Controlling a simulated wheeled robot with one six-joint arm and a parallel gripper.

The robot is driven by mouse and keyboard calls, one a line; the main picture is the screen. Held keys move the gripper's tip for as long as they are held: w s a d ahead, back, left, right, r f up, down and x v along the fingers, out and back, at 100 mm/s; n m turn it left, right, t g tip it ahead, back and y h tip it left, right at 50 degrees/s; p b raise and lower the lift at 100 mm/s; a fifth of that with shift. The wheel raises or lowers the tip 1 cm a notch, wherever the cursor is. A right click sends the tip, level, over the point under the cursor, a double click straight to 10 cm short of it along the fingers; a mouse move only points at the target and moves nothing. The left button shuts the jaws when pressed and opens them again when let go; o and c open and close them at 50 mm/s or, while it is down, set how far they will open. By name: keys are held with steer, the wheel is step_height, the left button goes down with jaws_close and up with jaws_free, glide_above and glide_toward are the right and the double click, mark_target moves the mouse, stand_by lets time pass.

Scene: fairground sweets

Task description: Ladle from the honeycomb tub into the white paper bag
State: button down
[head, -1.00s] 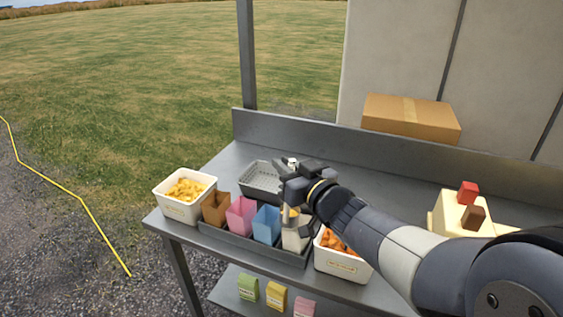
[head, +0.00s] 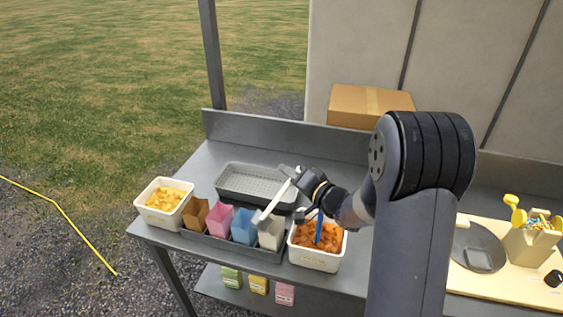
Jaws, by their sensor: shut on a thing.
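My gripper (head: 291,173) is shut on the ladle (head: 277,196), a pale grey tool that slants down and left from the jaws. The ladle's lower end is at the upper rim of the white paper bag (head: 271,237), close to the blue bag (head: 244,228); whether it touches is unclear. I cannot see what the ladle holds. A white tub with yellow pieces (head: 164,199) stands at the left end of the bag row. A white tub with orange pieces (head: 316,259) stands at the right end, a blue handle (head: 319,228) upright in it. The tub labels are unreadable.
Brown (head: 196,213) and pink (head: 218,219) bags share the dark bag tray (head: 207,238). An empty grey perforated tray (head: 255,183) lies behind. A cardboard box (head: 368,106) stands at the back. A board with a dark round plate (head: 478,250) is right.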

steer(key=w+d+f+m+p, duration=0.2)
steer(key=d+f+m, duration=0.1)
steer(key=f+m, duration=0.1)
steer(key=shift+w+d+f+m, duration=0.15)
steer(key=shift+w+f+m, duration=0.2)
steer(key=shift+f, duration=0.25)
stand_by(0.8)
